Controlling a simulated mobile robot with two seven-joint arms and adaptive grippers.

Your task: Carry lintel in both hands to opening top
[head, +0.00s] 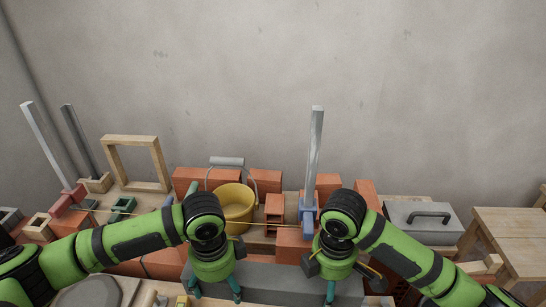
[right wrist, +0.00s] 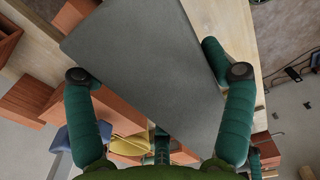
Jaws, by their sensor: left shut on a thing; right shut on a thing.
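The lintel (head: 278,281), a long dark grey slab, lies crosswise at the bottom middle of the head view, in front of the brickwork. My left gripper (head: 216,290) points down and is shut on its left part. My right gripper (head: 336,285) is shut on its right part. In the right wrist view the lintel (right wrist: 150,65) fills the middle, between the green fingers of my right gripper (right wrist: 160,76). The red brickwork (head: 292,243) stands just behind the lintel. The opening is hidden by the lintel and my arms, and I cannot tell whether the lintel touches brick.
A yellow bucket (head: 235,208) stands behind my left gripper. An upright pale post in a blue clamp (head: 309,216) rises by my right gripper, close behind the lintel. A string (head: 262,224) crosses the bricks. A grey toolbox (head: 422,222) and wooden stool (head: 510,232) are at right.

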